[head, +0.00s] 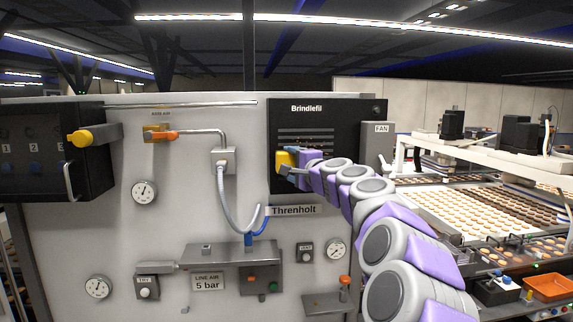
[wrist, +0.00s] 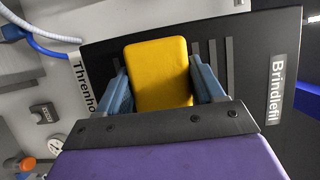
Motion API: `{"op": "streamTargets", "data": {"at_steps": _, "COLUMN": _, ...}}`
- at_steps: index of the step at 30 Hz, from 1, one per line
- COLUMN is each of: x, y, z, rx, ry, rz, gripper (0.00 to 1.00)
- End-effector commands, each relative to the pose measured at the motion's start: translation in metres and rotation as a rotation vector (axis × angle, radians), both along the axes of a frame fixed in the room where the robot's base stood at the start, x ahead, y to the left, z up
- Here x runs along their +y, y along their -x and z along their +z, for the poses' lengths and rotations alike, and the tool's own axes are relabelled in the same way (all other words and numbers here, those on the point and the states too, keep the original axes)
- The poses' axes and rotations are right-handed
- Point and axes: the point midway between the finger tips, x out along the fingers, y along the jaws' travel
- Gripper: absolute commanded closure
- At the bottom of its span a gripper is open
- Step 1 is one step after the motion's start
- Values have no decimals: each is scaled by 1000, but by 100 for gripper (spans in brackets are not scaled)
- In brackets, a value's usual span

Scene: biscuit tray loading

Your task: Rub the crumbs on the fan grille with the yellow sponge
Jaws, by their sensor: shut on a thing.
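The yellow sponge (head: 284,158) is at the lower left of the dark Brindlefil panel (head: 348,118) in the head view. My gripper (head: 287,168) is shut on it. In the wrist view the sponge (wrist: 160,72) sits between the two blue fingers of my gripper (wrist: 160,85). The fan grille (head: 305,131) is a set of slits in the panel. Its slits (wrist: 229,55) show on both sides of the sponge in the wrist view, and the sponge covers its middle there. I cannot tell whether the sponge touches the grille. Crumbs are too small to make out surely.
A grey FAN box (head: 378,143) is mounted right of the panel. A grey hose (head: 228,205) hangs from a fitting to the left, with a blue hose end below. The Threnholt label (head: 293,210) lies under the panel. Conveyors of biscuits (head: 455,205) run at the right.

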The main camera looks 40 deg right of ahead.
Motion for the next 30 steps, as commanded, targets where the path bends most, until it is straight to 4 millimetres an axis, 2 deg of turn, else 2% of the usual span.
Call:
{"op": "streamTargets", "data": {"at_steps": 6, "x": -17, "y": 10, "z": 1, "rx": -1, "ry": 0, "rz": -4, "gripper": 57}}
{"op": "streamTargets", "data": {"at_steps": 14, "x": -22, "y": 14, "z": 0, "rx": 1, "ry": 0, "rz": -1, "gripper": 57}}
{"op": "streamTargets", "data": {"at_steps": 30, "x": -55, "y": 30, "z": -1, "rx": 1, "ry": 0, "rz": -2, "gripper": 57}}
